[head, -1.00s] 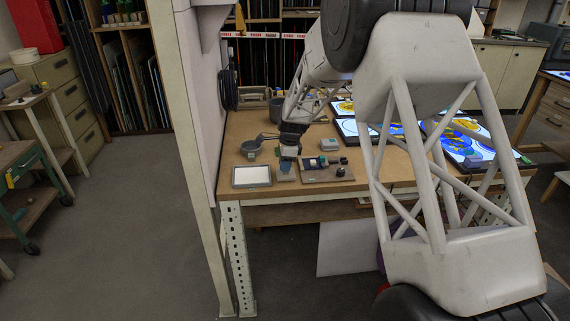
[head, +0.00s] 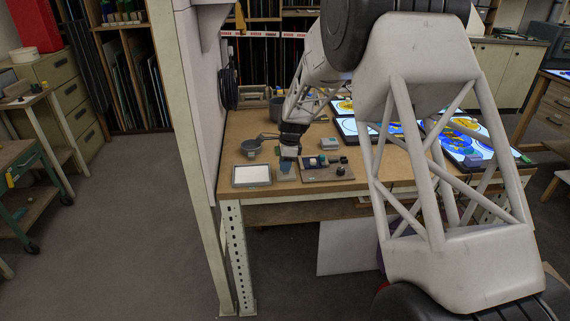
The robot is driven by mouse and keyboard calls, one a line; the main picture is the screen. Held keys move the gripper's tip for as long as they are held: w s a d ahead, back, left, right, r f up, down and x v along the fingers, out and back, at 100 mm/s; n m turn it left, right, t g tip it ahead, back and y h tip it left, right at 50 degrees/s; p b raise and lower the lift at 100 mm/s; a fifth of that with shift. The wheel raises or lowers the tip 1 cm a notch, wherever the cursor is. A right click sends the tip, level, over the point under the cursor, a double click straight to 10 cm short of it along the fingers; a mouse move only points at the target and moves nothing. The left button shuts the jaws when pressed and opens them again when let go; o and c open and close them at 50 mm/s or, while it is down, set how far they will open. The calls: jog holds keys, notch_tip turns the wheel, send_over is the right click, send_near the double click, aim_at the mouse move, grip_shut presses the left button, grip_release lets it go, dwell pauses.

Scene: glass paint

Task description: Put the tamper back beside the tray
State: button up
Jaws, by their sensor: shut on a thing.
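My gripper (head: 288,154) is above the workbench, between a shallow pale-surfaced tray (head: 237,183) and a board (head: 312,178) carrying small tools. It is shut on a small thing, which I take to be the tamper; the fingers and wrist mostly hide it. A small blue-grey piece (head: 286,174) shows directly under the gripper, right of the tray. At this size I cannot tell whether it is part of the held thing, or whether the held thing touches the bench.
A grey pan (head: 250,148) with a handle stands behind the tray. A small grey box (head: 329,144) is behind the tool board. Lit panels with coloured glass (head: 465,147) lie at the right. The bench's front edge is close to the tray, and a post and wall flank its left.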

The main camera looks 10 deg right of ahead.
jog(key=shift+f, duration=0.1)
jog(key=o, duration=0.9)
jog(key=r, duration=0.5)
jog(key=d+r, duration=0.1)
jog(key=r, duration=0.1)
jog(key=shift+r, duration=0.15)
jog(key=shift+d+r, duration=0.1)
jog(key=shift+r, duration=0.15)
